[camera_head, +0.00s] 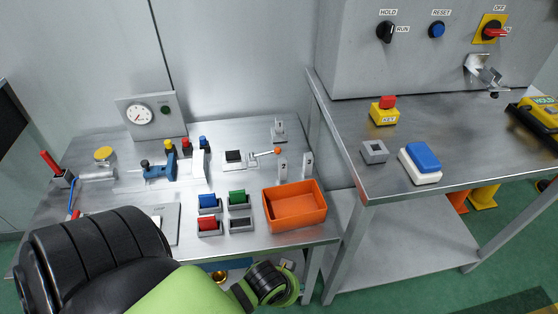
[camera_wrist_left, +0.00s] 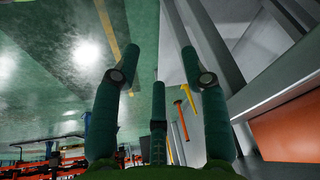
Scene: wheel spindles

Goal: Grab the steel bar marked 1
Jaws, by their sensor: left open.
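Two small upright steel bars stand behind the orange bin on the left bench in the head view. The nearer-left one (camera_head: 282,167) carries a label that looks like 2. The right one (camera_head: 307,162) has a label too small to read surely; it may be the bar marked 1. My left arm comes in from the bottom left, its wrist low in front of the bench edge, below the bin. My left gripper (camera_wrist_left: 160,52) is open and empty in the left wrist view, its fingers spread over floor and bench frame. Neither bar shows there. My right gripper is not in view.
The orange bin (camera_head: 295,206) stands close in front of the bars and shows in the left wrist view (camera_wrist_left: 288,132). Small coloured blocks in holders (camera_head: 238,198) sit left of it. A lever with an orange knob (camera_head: 262,154) is left of the bars. A higher bench (camera_head: 450,150) is at right.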

